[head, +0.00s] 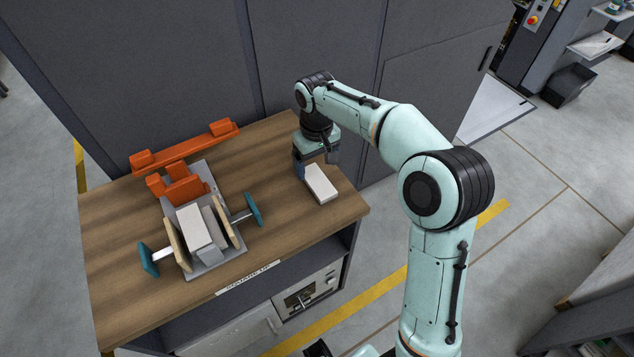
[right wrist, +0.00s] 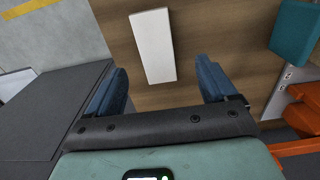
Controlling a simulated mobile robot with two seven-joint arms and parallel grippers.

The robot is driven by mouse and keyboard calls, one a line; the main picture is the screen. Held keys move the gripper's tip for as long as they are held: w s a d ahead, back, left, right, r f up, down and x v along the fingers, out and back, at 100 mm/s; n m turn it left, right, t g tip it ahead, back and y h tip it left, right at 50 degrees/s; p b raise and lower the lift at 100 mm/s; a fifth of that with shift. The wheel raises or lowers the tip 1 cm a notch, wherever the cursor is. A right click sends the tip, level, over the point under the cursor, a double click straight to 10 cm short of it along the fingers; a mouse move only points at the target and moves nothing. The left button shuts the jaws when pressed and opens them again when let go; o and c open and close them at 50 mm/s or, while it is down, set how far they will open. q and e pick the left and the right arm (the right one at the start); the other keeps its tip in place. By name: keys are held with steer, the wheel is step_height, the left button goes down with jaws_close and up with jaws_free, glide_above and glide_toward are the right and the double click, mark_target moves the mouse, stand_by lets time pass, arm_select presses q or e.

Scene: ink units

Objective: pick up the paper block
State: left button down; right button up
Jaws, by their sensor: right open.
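A white paper block (head: 321,184) lies flat on the wooden bench top near its right end. In the right wrist view the paper block (right wrist: 153,47) shows whole, beyond the fingertips and roughly between their lines. My right gripper (head: 316,165) is over the bench at the block's far end. The blue fingers of the right gripper (right wrist: 161,72) are spread apart with nothing between them. A second pale block (head: 194,228) stands in a clamp-like fixture on the left half of the bench. My left gripper is not in view.
The fixture has wooden plates, teal-handled screws (head: 253,209) and orange parts (head: 182,187). An orange bar (head: 186,148) lies behind it. A dark grey cabinet (head: 160,60) stands right behind the bench (head: 120,290). Bare wood separates fixture and paper block.

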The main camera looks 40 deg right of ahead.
mark_target(318, 180)
steer(key=shift+f, duration=0.9)
steer(key=shift+w+d+f+b, duration=0.1)
steer(key=shift+d+f+b, duration=0.1)
steer(key=shift+f, duration=1.15)
steer(key=shift+w+d+f+b, duration=0.1)
steer(key=shift+d+f+b, duration=0.05)
steer(key=shift+f, duration=1.15)
steer(key=c, duration=1.2)
